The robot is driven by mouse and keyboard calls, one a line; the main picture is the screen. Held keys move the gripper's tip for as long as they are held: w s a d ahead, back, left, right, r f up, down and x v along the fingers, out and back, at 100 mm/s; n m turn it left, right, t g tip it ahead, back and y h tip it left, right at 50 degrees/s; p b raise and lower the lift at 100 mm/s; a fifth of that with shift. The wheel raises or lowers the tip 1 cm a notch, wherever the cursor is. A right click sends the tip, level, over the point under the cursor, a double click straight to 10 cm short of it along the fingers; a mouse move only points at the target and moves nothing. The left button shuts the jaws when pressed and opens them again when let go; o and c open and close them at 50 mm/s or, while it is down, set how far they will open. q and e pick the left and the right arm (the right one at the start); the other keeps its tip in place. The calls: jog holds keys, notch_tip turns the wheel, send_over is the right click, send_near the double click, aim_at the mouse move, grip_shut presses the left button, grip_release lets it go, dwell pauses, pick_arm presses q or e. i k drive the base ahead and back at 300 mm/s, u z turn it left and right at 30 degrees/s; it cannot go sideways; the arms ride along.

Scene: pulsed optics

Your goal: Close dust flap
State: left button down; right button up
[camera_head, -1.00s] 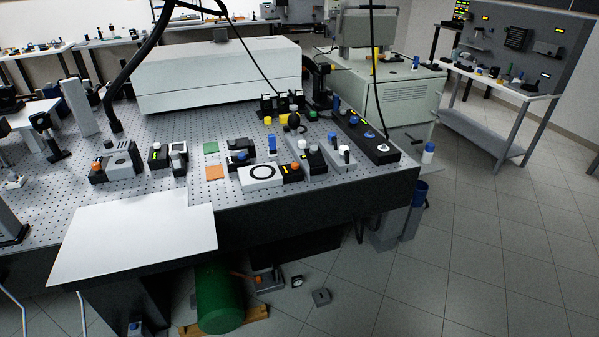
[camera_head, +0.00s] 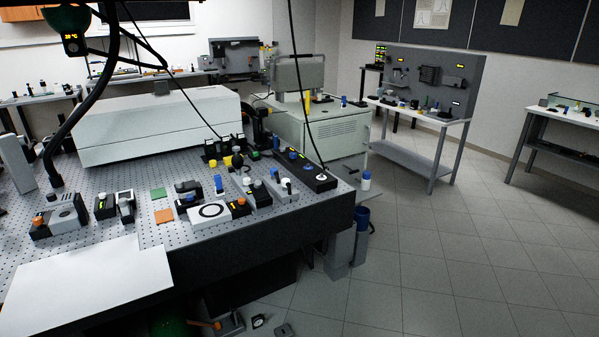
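I cannot tell for sure which thing is the dust flap; none shows clearly as one. A long white housing (camera_head: 150,125) sits on the perforated optical table (camera_head: 130,186). Small optics devices stand in front of it, among them a white block with a black ring (camera_head: 210,211) and a long black box (camera_head: 306,172) near the table's right edge. Neither of my grippers is in view.
A white sheet (camera_head: 90,283) covers the table's front left corner. A pale cabinet (camera_head: 318,133) stands behind the table. A workbench with a grey back panel (camera_head: 425,80) and a side table (camera_head: 568,119) stand farther right. The tiled floor (camera_head: 450,240) at right is open.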

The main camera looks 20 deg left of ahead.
aim_at(260, 191)
jog(key=z, duration=0.25)
jog(key=i, duration=0.95)
jog(key=u, duration=0.15)
